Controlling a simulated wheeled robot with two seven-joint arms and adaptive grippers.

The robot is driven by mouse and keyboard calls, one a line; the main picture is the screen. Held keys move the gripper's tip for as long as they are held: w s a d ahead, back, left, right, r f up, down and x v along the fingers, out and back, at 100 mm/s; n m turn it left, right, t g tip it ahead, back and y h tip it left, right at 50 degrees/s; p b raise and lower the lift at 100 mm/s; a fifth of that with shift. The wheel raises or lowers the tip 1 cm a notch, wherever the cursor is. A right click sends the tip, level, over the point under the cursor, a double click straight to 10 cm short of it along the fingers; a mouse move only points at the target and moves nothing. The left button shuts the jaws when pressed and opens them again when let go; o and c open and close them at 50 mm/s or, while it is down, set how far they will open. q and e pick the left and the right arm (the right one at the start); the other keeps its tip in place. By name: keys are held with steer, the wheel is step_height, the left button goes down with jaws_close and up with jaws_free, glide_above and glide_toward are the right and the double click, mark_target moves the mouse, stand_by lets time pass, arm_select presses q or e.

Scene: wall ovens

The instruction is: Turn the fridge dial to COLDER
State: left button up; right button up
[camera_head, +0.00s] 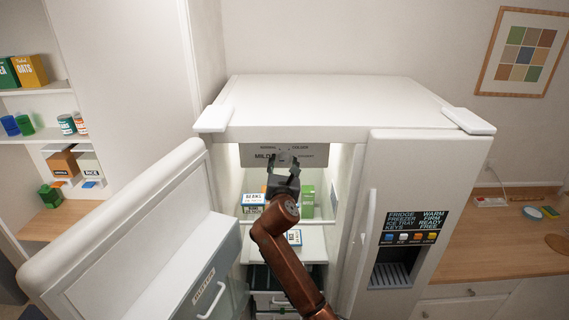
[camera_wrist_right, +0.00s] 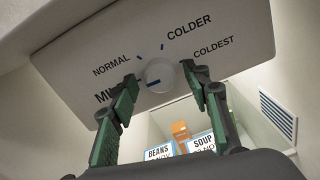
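The round white fridge dial (camera_wrist_right: 160,75) sits on a white panel (camera_wrist_right: 225,25) marked NORMAL, COLDER and COLDEST, plus a partly hidden word starting with M. A dark blue mark shows at the dial's lower left, on the side of the partly hidden word. The panel (camera_head: 253,157) is inside the open fridge, at the top, in the head view. My right gripper (camera_head: 284,160) is up at the panel. In the right wrist view its fingers (camera_wrist_right: 160,78) are open, one on each side of the dial; contact cannot be told. My left gripper is not in view.
The fridge door (camera_head: 130,230) stands open at the left. The closed door (camera_head: 405,180) with a dispenser is at the right. Boxes labelled BEANS (camera_wrist_right: 159,152) and SOUP (camera_wrist_right: 203,143) are below the panel. The fridge's side walls are close around my right arm.

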steer(key=c, duration=1.1)
steer(key=shift+m, duration=0.3)
steer(key=m, duration=0.3)
steer(key=shift+m, duration=0.3)
steer(key=m, duration=0.5)
steer(key=m+b, duration=0.1)
steer(key=m, duration=0.3)
steer(key=shift+a, duration=0.1)
steer(key=m+b, duration=0.1)
steer(key=m, duration=0.2)
steer(key=shift+m, duration=0.3)
steer(key=m+b, duration=0.2)
steer(key=m, duration=0.4)
steer(key=shift+y, duration=0.4)
steer(key=shift+m, duration=0.3)
